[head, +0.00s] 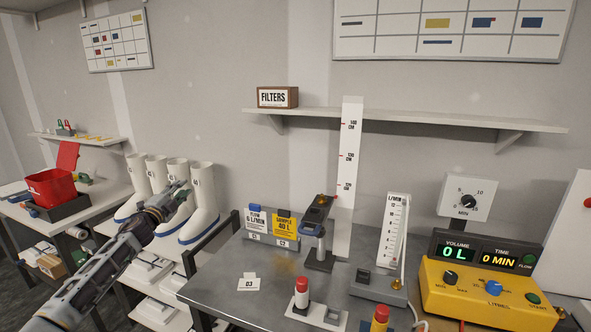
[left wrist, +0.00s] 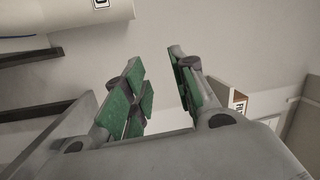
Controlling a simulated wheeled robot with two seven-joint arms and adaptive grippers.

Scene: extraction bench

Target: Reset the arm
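My left arm comes in from the left in the head view, with its left gripper (head: 182,190) raised in front of the white boots (head: 203,200), left of the metal bench. In the left wrist view the left gripper (left wrist: 160,85) shows two green-padded fingers standing apart with nothing between them. My right arm and gripper are not in view.
The metal bench (head: 215,278) holds a yellow pump box (head: 480,295), a flowmeter stand (head: 393,240), a dark handheld device on a stand (head: 316,225), sign cards (head: 284,226) and red-capped bottles (head: 301,292). A red bin (head: 50,187) stands on the left table.

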